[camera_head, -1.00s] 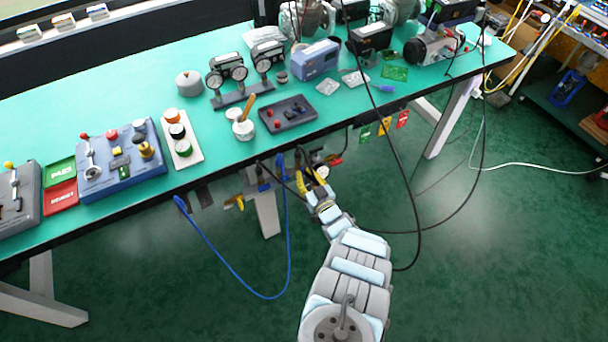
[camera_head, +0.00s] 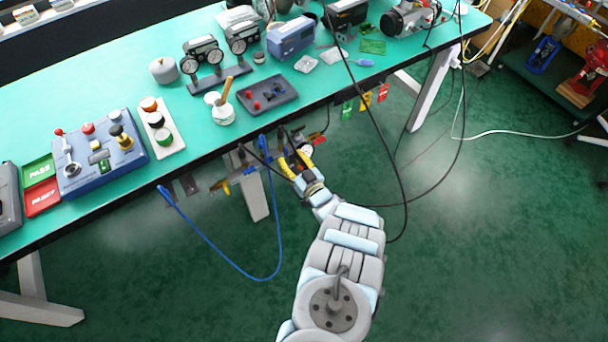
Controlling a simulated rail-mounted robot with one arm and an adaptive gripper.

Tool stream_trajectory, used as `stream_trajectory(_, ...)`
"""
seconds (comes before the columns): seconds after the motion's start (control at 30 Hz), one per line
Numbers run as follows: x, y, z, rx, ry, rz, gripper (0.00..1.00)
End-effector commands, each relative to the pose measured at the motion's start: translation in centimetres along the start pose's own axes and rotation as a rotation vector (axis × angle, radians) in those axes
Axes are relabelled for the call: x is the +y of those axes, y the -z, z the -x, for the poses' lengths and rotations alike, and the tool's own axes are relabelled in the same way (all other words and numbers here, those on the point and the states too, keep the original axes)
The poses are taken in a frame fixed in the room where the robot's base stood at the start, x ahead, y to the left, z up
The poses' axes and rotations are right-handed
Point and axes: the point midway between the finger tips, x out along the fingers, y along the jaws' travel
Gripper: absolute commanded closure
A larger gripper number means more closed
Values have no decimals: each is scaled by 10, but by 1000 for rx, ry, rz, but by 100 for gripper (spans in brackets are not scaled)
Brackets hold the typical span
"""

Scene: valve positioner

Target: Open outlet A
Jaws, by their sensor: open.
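My gripper (camera_head: 294,166) is in front of the green bench's near edge, low among fittings and cables. Its yellow fingers are apart, and I see nothing held between them. A small round gauge (camera_head: 305,150) shows just beyond the fingers; I cannot tell whether they touch anything there. A yellow handle (camera_head: 221,186) sits on the fittings below the edge, left of my gripper. No label for outlet A is readable, so I cannot tell which fitting it is. My gripper hides part of the fittings.
A blue cable (camera_head: 235,273) loops from the bench edge toward the floor. Black cables (camera_head: 383,150) hang across the right side. Green, yellow and red tags (camera_head: 366,100) hang under the edge. A blue control box (camera_head: 100,155) stands on the bench.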

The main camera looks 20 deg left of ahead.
Motion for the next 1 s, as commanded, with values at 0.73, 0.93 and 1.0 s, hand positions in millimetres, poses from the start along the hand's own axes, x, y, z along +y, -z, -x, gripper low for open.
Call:
stream_trajectory(0.73,2,0,47,2,0,-1,63)
stream_trajectory(0.93,2,-3,54,-3,0,-4,63)
stream_trajectory(1.0,2,-4,57,-5,-1,-5,63)
